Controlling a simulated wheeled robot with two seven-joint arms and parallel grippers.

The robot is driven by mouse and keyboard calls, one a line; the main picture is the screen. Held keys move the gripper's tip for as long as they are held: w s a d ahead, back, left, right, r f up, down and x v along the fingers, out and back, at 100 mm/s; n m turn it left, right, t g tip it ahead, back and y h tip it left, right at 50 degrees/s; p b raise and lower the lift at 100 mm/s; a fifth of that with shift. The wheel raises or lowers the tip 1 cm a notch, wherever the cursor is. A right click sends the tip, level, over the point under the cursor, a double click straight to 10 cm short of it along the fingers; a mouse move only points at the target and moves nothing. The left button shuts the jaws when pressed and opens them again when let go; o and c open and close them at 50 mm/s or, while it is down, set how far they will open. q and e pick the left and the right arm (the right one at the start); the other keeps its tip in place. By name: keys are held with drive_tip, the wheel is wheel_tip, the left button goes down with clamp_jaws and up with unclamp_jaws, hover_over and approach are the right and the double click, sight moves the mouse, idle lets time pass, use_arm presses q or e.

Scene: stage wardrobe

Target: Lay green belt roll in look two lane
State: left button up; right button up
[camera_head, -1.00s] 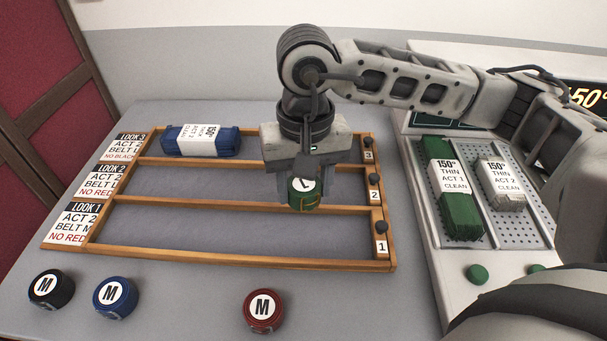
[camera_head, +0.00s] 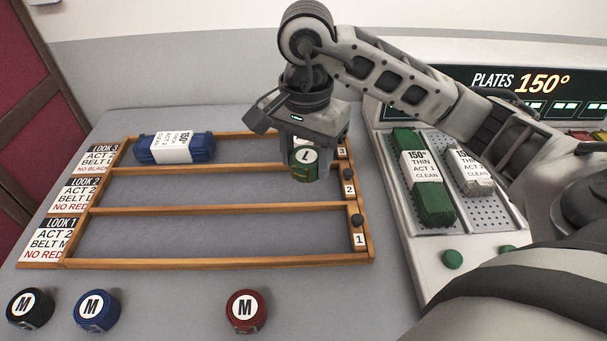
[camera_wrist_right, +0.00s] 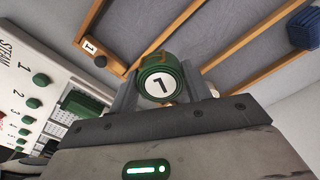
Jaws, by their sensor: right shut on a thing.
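The green belt roll (camera_head: 304,172) has a white label with an L that reads upside down. My right gripper (camera_head: 303,158) is shut on it and holds it over the right end of the wooden tray, around the rail between lanes two and three. The roll also shows between the fingers in the right wrist view (camera_wrist_right: 160,82). The look two lane (camera_head: 190,190) is the middle lane, and its visible part is empty. The look two card (camera_head: 96,193) says ACT 2, BELT, and NO RED; its edge is cut off. My left gripper is out of view.
A blue labelled bundle (camera_head: 175,148) lies in the look three lane. The look one lane (camera_head: 200,234) is empty. Black (camera_head: 31,308), blue (camera_head: 97,310) and red (camera_head: 246,310) M rolls stand in front. A steamer plate station holds a green bundle (camera_head: 432,190) and a grey one at right.

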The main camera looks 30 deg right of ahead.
hover_over(304, 188)
wheel_tip(304, 188, down, 5)
drive_tip(key=shift+s+a+r, duration=0.1)
drive_tip(key=shift+s+a, duration=0.05)
wheel_tip(304, 188, down, 3)
drive_tip(key=shift+f+p, duration=0.1)
drive_tip(key=shift+p, duration=0.45)
drive_tip(key=shift+f, duration=0.15)
drive_tip(key=shift+f, duration=0.1)
drive_tip(key=shift+f+b, duration=0.15)
drive_tip(key=shift+b, duration=0.25)
drive_tip(key=o, duration=1)
wheel_tip(304, 188, up, 13)
drive_tip(key=shift+f+p, duration=0.2)
drive_tip(key=shift+p, duration=0.25)
